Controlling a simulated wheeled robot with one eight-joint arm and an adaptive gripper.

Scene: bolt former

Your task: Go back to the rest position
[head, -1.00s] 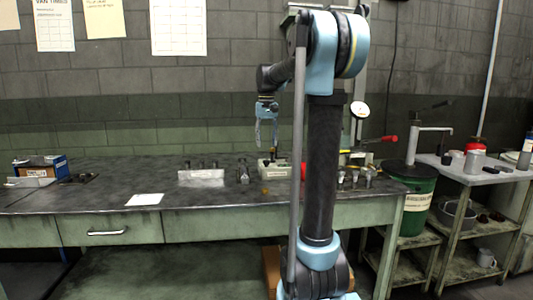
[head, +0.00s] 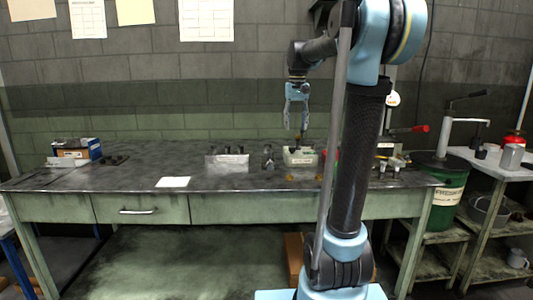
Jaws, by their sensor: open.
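My gripper (head: 297,125) hangs from my arm in the head view, fingers pointing down. It is open and I see nothing between the fingers. It appears in front of the back wall, above the light grey-green block (head: 300,157) on the workbench (head: 120,177). The distance between the gripper and the block is hard to judge. My arm stands upright right of the middle and hides part of the bench.
A metal block with dark pegs (head: 227,162), small metal parts (head: 268,160) and a white sheet (head: 173,182) lie on the bench. A blue box (head: 78,150) is at the left. A green drum (head: 440,195) and a shelf stand at the right. The bench's front left is clear.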

